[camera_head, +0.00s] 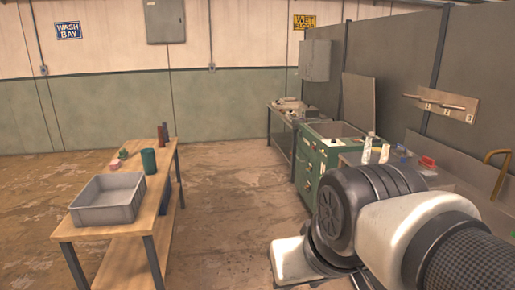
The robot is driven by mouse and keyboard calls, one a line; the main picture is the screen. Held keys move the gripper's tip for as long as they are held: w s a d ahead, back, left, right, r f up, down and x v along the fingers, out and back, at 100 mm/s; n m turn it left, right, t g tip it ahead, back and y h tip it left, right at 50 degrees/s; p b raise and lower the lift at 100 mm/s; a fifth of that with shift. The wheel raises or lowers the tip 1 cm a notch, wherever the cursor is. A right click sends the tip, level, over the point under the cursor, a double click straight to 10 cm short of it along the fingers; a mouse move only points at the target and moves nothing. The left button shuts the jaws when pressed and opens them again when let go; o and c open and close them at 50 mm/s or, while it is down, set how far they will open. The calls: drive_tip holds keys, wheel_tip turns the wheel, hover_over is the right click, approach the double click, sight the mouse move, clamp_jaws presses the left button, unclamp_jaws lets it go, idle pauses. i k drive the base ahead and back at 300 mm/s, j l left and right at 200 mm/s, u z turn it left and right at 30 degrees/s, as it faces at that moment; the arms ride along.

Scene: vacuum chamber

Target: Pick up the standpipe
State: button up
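I cannot tell for sure which thing is the standpipe. A slim upright reddish-brown cylinder (165,133) stands at the far end of the wooden table on the left. A wider dark green cylinder (149,161) stands in front of it. A slender metal rod (440,102) rests across a wall board with hooks on the right. My arm reaches in from the lower right, far from the table on the left. No fingers of my gripper show.
A grey bin (108,219) sits on the near end of the wooden table (163,205), with small pink and green items behind it. A green cabinet (309,167) and a cluttered bench stand on the right, partly behind my arm. The floor (230,200) between is clear.

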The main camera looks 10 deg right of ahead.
sight(404, 156)
drive_tip(key=z, duration=1.15)
drive_tip(key=i+j+z, duration=0.5)
drive_tip(key=z, duration=0.25)
drive_tip(key=i+j+z, duration=0.6)
drive_tip(key=j+z, duration=0.2)
drive_tip(key=i+j, duration=0.15)
drive_tip(key=j, duration=0.2)
drive_tip(key=i+j+z, duration=0.1)
drive_tip(key=j, duration=0.3)
drive_tip(key=i+j, duration=0.25)
drive_tip(key=i+j+z, duration=0.1)
drive_tip(key=j, duration=0.4)
drive_tip(key=i+j, duration=0.15)
drive_tip(key=j, duration=0.25)
drive_tip(key=i+j+z, duration=0.1)
drive_tip(key=j, duration=0.25)
drive_tip(key=i, duration=0.05)
